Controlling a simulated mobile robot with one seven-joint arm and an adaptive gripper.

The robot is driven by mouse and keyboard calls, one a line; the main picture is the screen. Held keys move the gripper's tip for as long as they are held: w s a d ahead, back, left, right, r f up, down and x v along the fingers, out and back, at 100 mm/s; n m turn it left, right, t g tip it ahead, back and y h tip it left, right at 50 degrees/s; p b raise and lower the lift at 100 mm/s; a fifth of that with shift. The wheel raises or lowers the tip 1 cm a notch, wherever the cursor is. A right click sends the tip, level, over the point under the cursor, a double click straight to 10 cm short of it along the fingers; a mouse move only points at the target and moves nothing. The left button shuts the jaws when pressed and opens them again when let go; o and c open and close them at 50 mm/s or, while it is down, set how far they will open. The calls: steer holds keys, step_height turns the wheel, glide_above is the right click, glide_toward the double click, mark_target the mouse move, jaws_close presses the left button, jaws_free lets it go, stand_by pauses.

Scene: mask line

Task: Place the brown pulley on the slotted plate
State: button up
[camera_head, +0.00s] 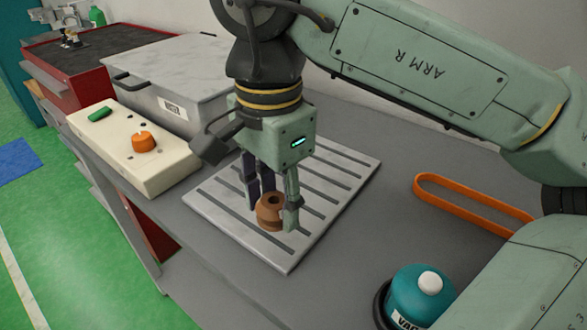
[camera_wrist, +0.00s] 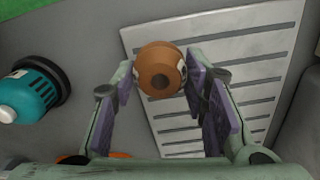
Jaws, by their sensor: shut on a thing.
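The brown pulley (camera_head: 270,212) is between the fingers of my gripper (camera_head: 272,205) in the head view, over the front part of the slotted plate (camera_head: 330,208). The wrist view shows the pulley (camera_wrist: 160,70) between the two purple-padded fingertips of my gripper (camera_wrist: 160,78), its bored face toward the camera. The slotted plate (camera_wrist: 215,40) lies behind it there. My gripper is shut on the pulley. Whether the pulley's underside touches the plate or is slightly above it, I cannot tell.
A cream control box with an orange knob (camera_head: 143,142) stands left of the plate. A lidded metal box (camera_head: 180,70) is behind. An orange belt (camera_head: 470,205) lies to the right. A teal canister (camera_head: 420,292) stands at front right. Bare grey bench surrounds the plate's right side.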

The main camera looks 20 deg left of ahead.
steer(key=w, duration=0.3)
steer(key=w+p, duration=0.1)
steer(key=w, duration=0.2)
steer(key=w+p, duration=0.1)
steer(key=w, duration=0.2)
steer(key=shift+w+a+f, duration=0.15)
steer(key=shift+a+f, duration=0.2)
steer(key=shift+w+f, duration=0.1)
steer(key=shift+f, duration=1.95)
steer(key=o, duration=1.2)
steer(key=shift+c, duration=0.2)
step_height(320, 180, up, 12)
steer(key=shift+r, duration=0.2)
